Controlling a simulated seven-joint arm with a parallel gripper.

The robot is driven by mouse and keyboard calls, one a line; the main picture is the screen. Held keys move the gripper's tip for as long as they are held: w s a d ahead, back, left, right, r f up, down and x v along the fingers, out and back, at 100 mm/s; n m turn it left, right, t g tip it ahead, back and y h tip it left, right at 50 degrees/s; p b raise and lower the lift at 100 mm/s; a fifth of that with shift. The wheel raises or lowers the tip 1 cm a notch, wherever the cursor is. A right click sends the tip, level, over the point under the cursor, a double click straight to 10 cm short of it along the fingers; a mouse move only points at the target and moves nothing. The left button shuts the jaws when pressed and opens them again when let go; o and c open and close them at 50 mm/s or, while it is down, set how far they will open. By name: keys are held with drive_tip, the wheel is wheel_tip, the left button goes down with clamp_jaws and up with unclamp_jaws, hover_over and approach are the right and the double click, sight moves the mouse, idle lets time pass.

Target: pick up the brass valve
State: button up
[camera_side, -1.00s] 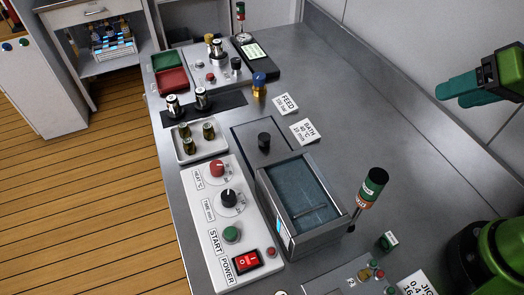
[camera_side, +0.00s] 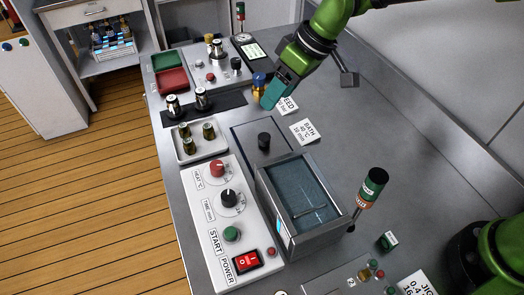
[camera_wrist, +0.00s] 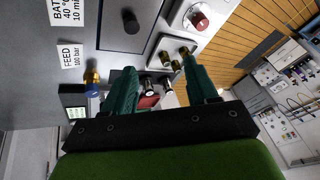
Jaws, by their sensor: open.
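The brass valve (camera_side: 258,89) has a blue cap and stands upright on the grey bench beside the FEED label. My gripper (camera_side: 269,102) is above the bench, just right of the valve in the side view, and partly overlaps it there. In the wrist view, the valve (camera_wrist: 92,80) is left of both teal fingers, outside the gap between them (camera_wrist: 158,78). The side view does not show clearly whether a finger touches the valve.
A white tray (camera_side: 183,157) with several dark green cylinders and a black strip (camera_side: 222,106) with metal-topped parts lie left of the valve. A control box with a gauge (camera_side: 241,38) stands behind. The open bath (camera_side: 300,195) is in front.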

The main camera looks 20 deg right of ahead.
drive_tip(key=w+a+f+n, duration=0.3)
drive_tip(key=a+n, duration=0.1)
drive_tip(key=a, duration=0.4)
drive_tip(key=n+y, duration=0.2)
drive_tip(key=n, duration=0.1)
hover_over(189, 140)
drive_tip(key=s+d, duration=0.2)
drive_tip(key=d, duration=0.1)
wheel_tip(189, 140, down, 7)
drive_tip(key=shift+w+a+f, duration=0.1)
drive_tip(key=shift+a+f, duration=0.05)
drive_tip(key=shift+w+d+f+x, duration=0.1)
drive_tip(key=shift+d+x, duration=0.05)
drive_tip(key=shift+x, duration=0.8)
drive_tip(key=shift+w+d+f+x, duration=0.1)
drive_tip(key=shift+d+x, duration=0.05)
drive_tip(key=shift+x, duration=0.8)
drive_tip(key=shift+w+d+x, duration=0.1)
drive_tip(key=shift+x, duration=0.85)
clamp_jaws()
